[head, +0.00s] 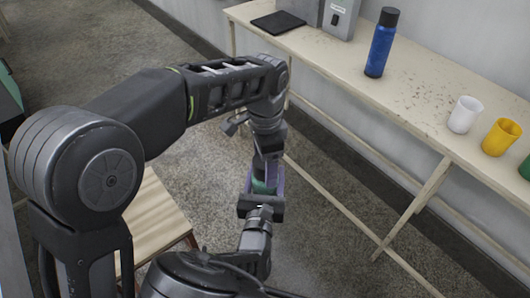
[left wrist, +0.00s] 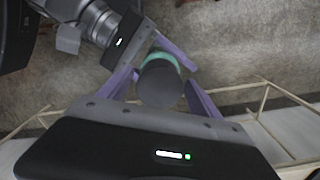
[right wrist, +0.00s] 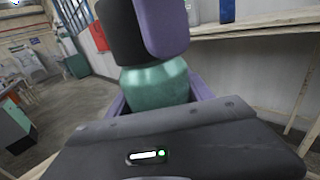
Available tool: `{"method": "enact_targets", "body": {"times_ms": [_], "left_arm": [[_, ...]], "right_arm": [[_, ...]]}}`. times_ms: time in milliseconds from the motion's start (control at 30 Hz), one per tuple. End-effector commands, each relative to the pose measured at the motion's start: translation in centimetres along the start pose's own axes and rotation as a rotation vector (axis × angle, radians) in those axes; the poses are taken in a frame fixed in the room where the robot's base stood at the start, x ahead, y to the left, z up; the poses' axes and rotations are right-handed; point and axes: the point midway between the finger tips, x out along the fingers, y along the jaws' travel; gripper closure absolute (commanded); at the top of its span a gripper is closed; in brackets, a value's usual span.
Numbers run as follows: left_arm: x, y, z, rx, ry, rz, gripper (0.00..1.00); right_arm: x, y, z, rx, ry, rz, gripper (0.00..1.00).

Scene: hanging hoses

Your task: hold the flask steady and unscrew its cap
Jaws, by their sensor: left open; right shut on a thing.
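The flask has a green body (right wrist: 155,90) and a dark cap (left wrist: 160,86). It is held in the air in front of the table. My right gripper (head: 261,200) is shut on the green body; its purple fingers lie on both sides of it in the right wrist view. My left gripper (left wrist: 162,90) is open, with its purple fingers on either side of the cap and gaps visible there. In the right wrist view a left finger (right wrist: 163,25) covers part of the cap. In the head view the left gripper largely hides the cap.
A long table (head: 420,115) runs along the wall. On it stand a blue bottle (head: 380,45), a white cup (head: 465,115), a yellow cup (head: 501,138), a grey box (head: 340,18) and a dark flat pad (head: 278,22). A wooden surface (head: 155,215) is at lower left.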

Motion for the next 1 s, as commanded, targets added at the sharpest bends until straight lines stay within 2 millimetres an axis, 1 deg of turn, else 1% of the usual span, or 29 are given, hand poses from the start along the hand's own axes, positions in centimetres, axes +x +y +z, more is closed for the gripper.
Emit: {"method": "enact_targets", "body": {"times_ms": [300,1000], "left_arm": [[0.25,0.00,0.01,0.000,0.000,0.000,0.27],[0.22,-0.04,0.02,-0.001,0.000,-0.001,0.84]], "right_arm": [[0.02,0.00,0.07,0.001,-0.002,0.000,1.00],[0.01,0.00,0.07,0.000,-0.002,0.000,1.00]]}}
